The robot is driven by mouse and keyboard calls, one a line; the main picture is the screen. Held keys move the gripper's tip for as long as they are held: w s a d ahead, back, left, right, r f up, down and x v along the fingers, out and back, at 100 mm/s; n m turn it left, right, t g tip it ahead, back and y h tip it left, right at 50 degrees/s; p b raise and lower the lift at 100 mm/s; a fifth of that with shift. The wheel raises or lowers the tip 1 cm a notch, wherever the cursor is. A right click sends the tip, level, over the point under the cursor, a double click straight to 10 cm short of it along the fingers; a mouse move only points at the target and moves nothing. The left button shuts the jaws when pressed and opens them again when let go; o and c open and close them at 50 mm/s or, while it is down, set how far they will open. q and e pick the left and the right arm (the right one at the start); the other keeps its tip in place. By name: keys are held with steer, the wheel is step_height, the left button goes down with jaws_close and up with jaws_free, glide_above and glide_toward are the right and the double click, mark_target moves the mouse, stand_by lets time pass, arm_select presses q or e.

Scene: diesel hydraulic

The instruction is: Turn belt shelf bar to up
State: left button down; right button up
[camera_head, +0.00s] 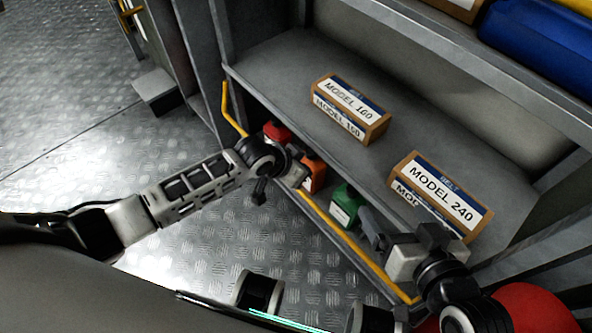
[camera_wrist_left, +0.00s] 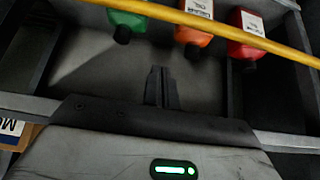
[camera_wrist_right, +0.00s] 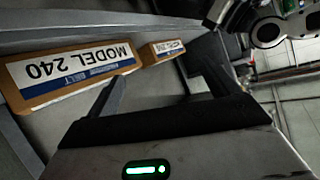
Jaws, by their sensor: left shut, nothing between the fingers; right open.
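The yellow bar (camera_head: 350,245) runs low along the front of the shelf unit, with a bent end (camera_head: 229,105) at the left upright. It also crosses the left wrist view (camera_wrist_left: 222,27), in front of the bottles. My left gripper (camera_head: 297,174) is near the left part of the bar; its fingertips are hard to make out in the head view. In the left wrist view its fingers (camera_wrist_left: 160,88) are shut and empty, apart from the bar. My right gripper (camera_head: 403,230) is open and empty, in front of the Model 240 box, near the bar's right part.
A Model 160 box (camera_head: 348,108) and a Model 240 box (camera_head: 440,197) stand on the grey shelf (camera_head: 285,65). Below are red (camera_head: 277,131), orange (camera_head: 315,174) and green (camera_head: 345,207) bottles. A blue case (camera_head: 540,42) lies above. The metal floor at left is clear.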

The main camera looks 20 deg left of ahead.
arm_select(q)
steer(key=shift+s+a+f+b, duration=0.1)
steer(key=shift+f+b, duration=0.6)
steer(key=shift+f, duration=0.75)
steer(key=shift+s+f+b, duration=0.1)
steer(key=shift+f+b, duration=0.6)
steer(key=shift+f, duration=0.7)
arm_select(e)
steer(key=shift+a+r+t+y, duration=0.3)
steer(key=shift+r+t, duration=0.1)
steer(key=shift+r, duration=0.15)
steer(key=shift+a+r+t+y, duration=0.2)
steer(key=shift+r+t+y, duration=0.1)
steer(key=shift+r+t, duration=0.15)
